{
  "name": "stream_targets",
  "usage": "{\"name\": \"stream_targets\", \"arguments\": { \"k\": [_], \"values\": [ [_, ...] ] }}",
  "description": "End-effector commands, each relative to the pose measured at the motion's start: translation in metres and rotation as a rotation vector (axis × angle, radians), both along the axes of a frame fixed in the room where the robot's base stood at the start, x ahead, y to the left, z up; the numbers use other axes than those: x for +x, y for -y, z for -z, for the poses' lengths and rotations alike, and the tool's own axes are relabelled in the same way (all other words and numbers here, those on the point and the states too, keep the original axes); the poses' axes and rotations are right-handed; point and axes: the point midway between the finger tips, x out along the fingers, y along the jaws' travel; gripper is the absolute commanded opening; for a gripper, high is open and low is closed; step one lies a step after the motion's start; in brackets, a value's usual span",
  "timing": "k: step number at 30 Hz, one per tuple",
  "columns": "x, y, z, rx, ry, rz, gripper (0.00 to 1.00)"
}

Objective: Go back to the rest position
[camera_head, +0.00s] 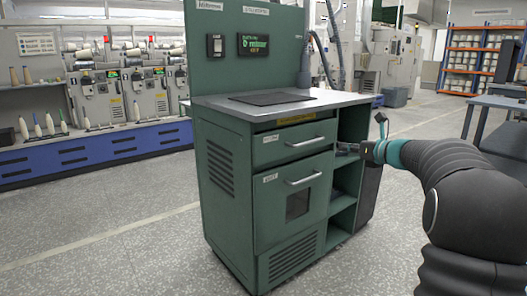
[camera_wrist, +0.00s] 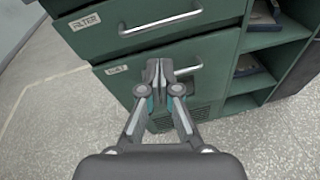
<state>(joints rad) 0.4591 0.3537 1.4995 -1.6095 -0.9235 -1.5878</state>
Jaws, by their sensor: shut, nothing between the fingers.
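My gripper (camera_wrist: 158,72) is shut and empty in the wrist view, its fingertips together in front of the green cabinet (camera_wrist: 105,62). In that view the fingertips overlap the lower door near its handle (camera_wrist: 188,70); whether they touch it I cannot tell. In the head view my arm reaches in from the right, and my gripper (camera_head: 345,149) shows small at the right side of the cabinet (camera_head: 225,163), by its open shelves. The upper drawer (camera_head: 290,142) and the lower door (camera_head: 287,205) both look closed.
The cabinet's grey top (camera_head: 330,98) holds a dark mat (camera_head: 272,97). Open shelves (camera_head: 343,205) are on its right side. Thread machines (camera_head: 120,95) stand behind on the left, an orange rack (camera_head: 475,62) at the back right. A table (camera_head: 500,103) is at the right edge. The speckled floor in front is clear.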

Motion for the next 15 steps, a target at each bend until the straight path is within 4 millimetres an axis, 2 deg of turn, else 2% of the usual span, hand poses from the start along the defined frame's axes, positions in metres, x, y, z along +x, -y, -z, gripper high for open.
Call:
{"name": "stream_targets", "arguments": {
  "k": [2,4,7,9,12,15],
  "values": [
    [0.011,0.025,0.005,0.16,-0.059,0.164,0.0],
    [0.017,0.052,0.02,0.347,-0.122,0.338,0.0],
    [0.01,0.089,0.038,0.62,-0.188,0.582,0.0],
    [-0.005,0.108,0.047,0.813,-0.218,0.746,0.0],
    [-0.035,0.123,0.058,1.091,-0.246,0.968,0.0],
    [-0.077,0.125,0.072,1.367,-0.266,1.182,0.0]
  ]
}}
